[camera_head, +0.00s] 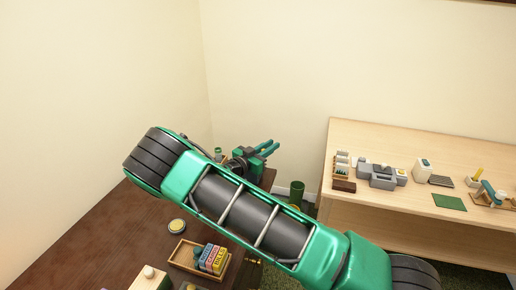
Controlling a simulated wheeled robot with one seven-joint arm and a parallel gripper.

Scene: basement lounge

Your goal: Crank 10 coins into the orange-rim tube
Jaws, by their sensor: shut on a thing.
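My gripper (267,147) shows two teal fingers pointing up and right, beyond the far corner of the dark brown table. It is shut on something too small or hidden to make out. My own green and black arm crosses the middle of the view and hides much of what lies behind it. A green cylinder (297,189) stands below and right of the gripper, apart from it. A small yellowish patch shows just under it, partly covered by my arm. I cannot make out an orange-rim tube, a crank or separate coins for certain.
The dark brown table (110,235) holds a round yellow-topped tin (177,226) and a wooden tray (183,265) with several coloured boxes (213,258). A light wooden desk (400,145) at right carries grey devices (378,177) and a green mat (449,202). Pale walls rise behind.

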